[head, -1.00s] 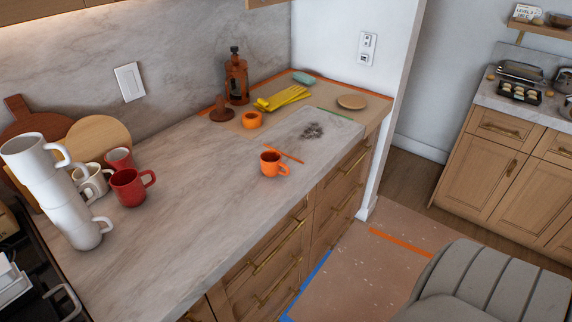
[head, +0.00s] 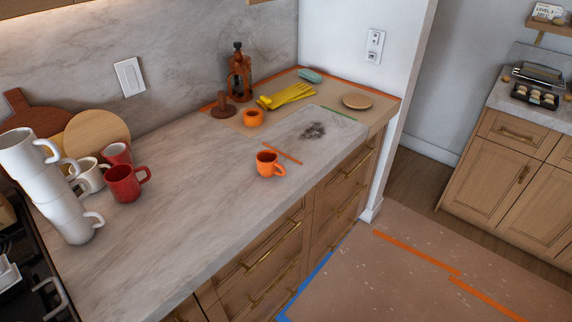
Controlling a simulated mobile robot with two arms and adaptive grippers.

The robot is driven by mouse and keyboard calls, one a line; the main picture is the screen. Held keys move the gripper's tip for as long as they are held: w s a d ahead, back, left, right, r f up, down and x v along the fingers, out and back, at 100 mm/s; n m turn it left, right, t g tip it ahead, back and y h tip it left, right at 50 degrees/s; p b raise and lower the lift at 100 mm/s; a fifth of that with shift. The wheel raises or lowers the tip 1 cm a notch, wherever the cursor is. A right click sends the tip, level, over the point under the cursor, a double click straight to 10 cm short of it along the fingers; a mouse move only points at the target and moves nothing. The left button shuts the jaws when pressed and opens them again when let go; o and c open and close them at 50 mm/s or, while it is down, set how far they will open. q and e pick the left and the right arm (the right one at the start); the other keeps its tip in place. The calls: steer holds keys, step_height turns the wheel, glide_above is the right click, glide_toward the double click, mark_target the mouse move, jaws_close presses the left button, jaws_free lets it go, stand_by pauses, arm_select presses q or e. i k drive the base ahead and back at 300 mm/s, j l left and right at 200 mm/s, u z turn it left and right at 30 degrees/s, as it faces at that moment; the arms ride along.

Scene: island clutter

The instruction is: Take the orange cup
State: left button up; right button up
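The orange cup (head: 268,164) stands upright on the marble counter (head: 200,210), near its front edge. Its handle points right and its dark inside shows from above. A second, smaller orange container (head: 253,118) sits farther back on the brown mat. It shows no clear handle. Neither of my grippers is in the head view.
White mugs (head: 62,195) lean in a tall stack at the left, beside red mugs (head: 126,184) and a cream mug.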

mark_target(267, 166)
steer(key=u, duration=0.5)
steer(key=i+l+u, duration=0.15)
steer(key=l+u, duration=0.15)
steer(key=l, duration=0.25)
steer(key=i+l+u, duration=0.1)
steer(key=l+u, duration=0.25)
steer(key=l, duration=0.15)
steer(key=l+u, duration=0.3)
steer(key=l, duration=1.4)
steer(key=i+u, duration=0.05)
